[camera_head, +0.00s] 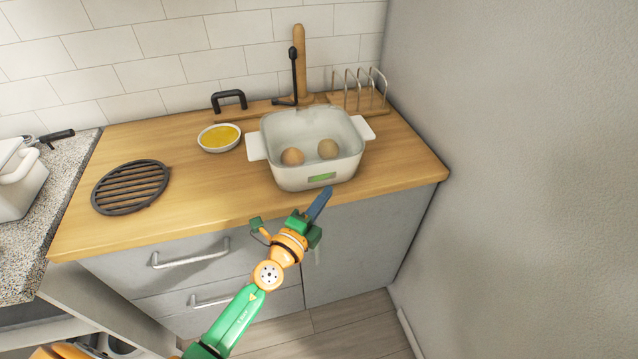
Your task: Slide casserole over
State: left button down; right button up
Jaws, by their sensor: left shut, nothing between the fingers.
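The white casserole (292,178) stands on the wooden counter, near its front edge and right of the middle. It has a handle on each side and a small green label on its front wall. My left gripper (321,197) is just in front of the casserole, by the counter's front edge. Its blue fingers are shut and empty, with the tips pointing up toward the casserole's front wall. I cannot tell whether they touch it. My right gripper is not in view.
A dish of yellow food (219,137) sits left of the casserole, and a round black trivet (130,187) lies farther left on the wooden counter (210,198). A wire rack (358,90) and wooden stand (301,60) are behind. Bare counter lies on the right, before the grey wall.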

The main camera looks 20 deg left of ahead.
aim_at(326, 175)
pick_arm(q)
jog(key=shift+w+a+f+b, duration=0.1)
jog(key=shift+w+a+b, duration=0.3)
jog(key=shift+w+a, duration=0.85)
jog(key=shift+w, duration=0.15)
jog(key=shift+d, duration=0.1)
jog(key=shift+w, duration=0.1)
jog(key=w+a+b, duration=0.1)
jog(key=w, duration=0.1)
jog(key=w+a+b, duration=0.3)
jog(key=w+b, duration=0.1)
jog(key=shift+w+a+f, duration=0.1)
jog(key=shift+w+a, duration=0.55)
jog(key=shift+w, duration=0.05)
jog(key=shift+r, duration=0.25)
